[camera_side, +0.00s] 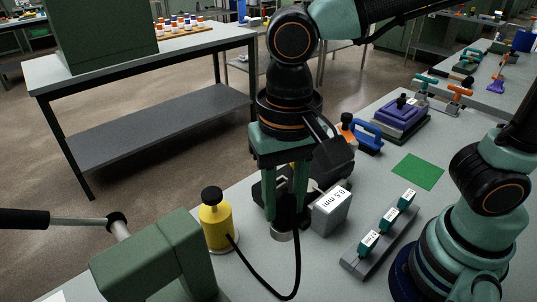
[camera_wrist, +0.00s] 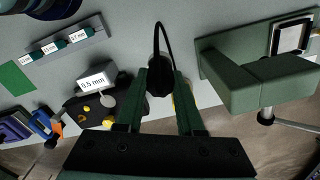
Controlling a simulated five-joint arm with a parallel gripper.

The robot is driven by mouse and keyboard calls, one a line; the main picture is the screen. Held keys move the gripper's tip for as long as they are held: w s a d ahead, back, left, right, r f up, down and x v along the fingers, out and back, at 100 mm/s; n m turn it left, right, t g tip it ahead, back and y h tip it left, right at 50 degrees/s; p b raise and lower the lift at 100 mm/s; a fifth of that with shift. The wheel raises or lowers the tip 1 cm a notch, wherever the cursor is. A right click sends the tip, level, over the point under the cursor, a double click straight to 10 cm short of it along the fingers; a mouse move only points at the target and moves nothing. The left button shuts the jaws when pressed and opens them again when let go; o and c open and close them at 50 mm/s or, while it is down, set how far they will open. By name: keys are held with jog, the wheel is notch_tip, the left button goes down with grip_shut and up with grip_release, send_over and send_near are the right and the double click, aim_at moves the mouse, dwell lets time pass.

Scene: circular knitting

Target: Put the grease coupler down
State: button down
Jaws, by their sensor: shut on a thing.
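My gripper (camera_side: 285,211) points down over the bench and is shut on the black grease coupler (camera_side: 287,222). In the wrist view the coupler (camera_wrist: 159,86) sits between the two green fingers near their tips. A black hose (camera_side: 297,265) runs from it in a loop along the bench to the yellow grease container (camera_side: 216,225) with a black knob, at the left of the gripper. A short metallic cylinder (camera_side: 282,236) shows directly below the coupler; I cannot tell whether they touch.
A grey block marked 0.5 mm (camera_side: 331,212) stands close right of the gripper, with a dark tool part behind. A rail with labelled green pieces (camera_side: 378,238) lies further right, near a green square (camera_side: 418,171). A green machine body (camera_side: 150,262) stands front left.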

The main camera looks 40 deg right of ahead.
aim_at(283, 224)
notch_tip(283, 224, down, 17)
jog(key=shift+f, duration=0.15)
dwell(0.4)
jog(key=c, duration=0.5)
grip_release()
jog(key=shift+f, duration=0.15)
jog(key=shift+c, duration=0.2)
notch_tip(283, 224, up, 12)
jog(key=shift+w+r, duration=0.1)
jog(key=w+d+r+n+t, duration=0.2)
jog(key=w+d+r, duration=0.1)
jog(key=d, duration=0.7)
jog(key=w+d+r+n+t, duration=0.2)
jog(key=d+r, duration=0.4)
jog(key=d, duration=0.5)
jog(key=shift+w+t, duration=0.7)
jog(key=shift+t, duration=0.1)
